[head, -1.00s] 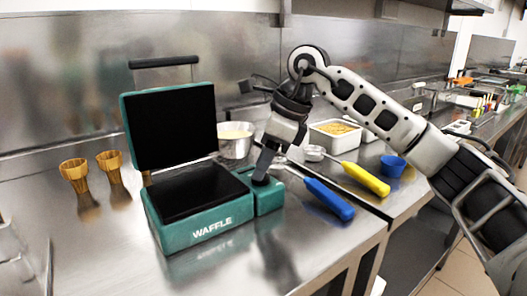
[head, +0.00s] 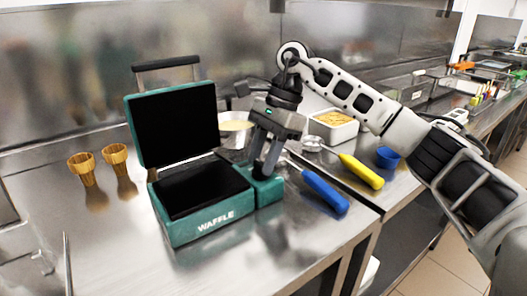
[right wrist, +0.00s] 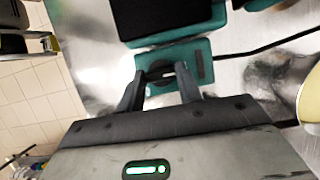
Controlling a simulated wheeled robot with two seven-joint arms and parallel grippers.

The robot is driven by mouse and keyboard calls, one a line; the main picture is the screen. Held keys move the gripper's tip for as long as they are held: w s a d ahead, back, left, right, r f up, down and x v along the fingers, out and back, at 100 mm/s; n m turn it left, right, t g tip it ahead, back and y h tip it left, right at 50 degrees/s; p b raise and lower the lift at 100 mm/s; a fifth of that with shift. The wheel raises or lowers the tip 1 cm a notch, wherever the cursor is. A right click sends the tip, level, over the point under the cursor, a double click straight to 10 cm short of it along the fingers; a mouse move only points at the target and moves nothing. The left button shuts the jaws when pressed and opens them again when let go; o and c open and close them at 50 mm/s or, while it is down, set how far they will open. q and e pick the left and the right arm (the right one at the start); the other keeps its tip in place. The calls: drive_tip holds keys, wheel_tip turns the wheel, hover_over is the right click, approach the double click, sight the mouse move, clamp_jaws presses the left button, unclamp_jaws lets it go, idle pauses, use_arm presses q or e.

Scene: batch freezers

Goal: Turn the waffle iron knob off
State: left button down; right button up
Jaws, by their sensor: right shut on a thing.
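The teal waffle iron (head: 205,213) stands on the steel counter with its lid raised and its black plates showing. Its small teal control box (head: 270,189) juts from the right side. My right gripper (head: 262,173) points down onto this box, its fingers closed on the dark knob on top. In the right wrist view the knob (right wrist: 161,74) shows between the fingertips of the gripper (right wrist: 163,82), on the teal box (right wrist: 199,57). The fingers hide part of the knob. My left gripper is not in view.
The front counter is clear.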

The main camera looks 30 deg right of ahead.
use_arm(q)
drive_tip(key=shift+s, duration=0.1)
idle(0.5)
use_arm(e)
drive_tip(key=o, duration=1)
use_arm(q)
drive_tip(key=p, duration=0.3)
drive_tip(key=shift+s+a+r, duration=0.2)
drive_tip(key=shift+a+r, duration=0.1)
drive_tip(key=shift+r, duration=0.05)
use_arm(e)
drive_tip(key=v, duration=1.6)
drive_tip(key=shift+a, duration=0.1)
